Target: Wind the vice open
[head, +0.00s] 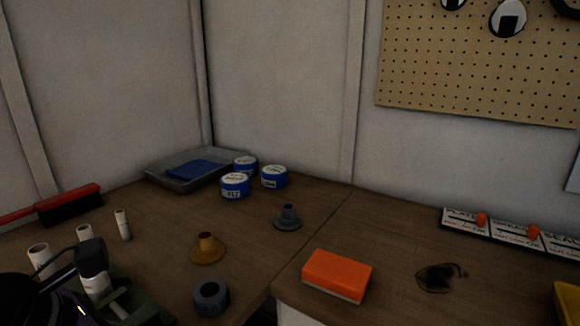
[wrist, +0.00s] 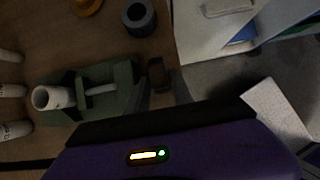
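The dark green vice (wrist: 112,74) lies on the bench at the left of the wrist view, with a pale screw bar along its middle. A white tube (wrist: 52,97) stands at its left end; I cannot tell whether the jaws grip it. A small dark piece (wrist: 157,72), possibly the vice's handle, is off its right end. My gripper (wrist: 164,88) has its two dark fingers apart, just below that piece; contact is unclear. In the head view the vice (head: 148,308) shows only partly at the bottom left, behind my dark wrist.
A grey ring (head: 211,298), a brass flanged part (head: 207,249) and a grey flanged part (head: 288,217) stand nearby. An orange block (head: 337,275) lies right. Blue tins (head: 235,186) and a tray (head: 160,176) are behind.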

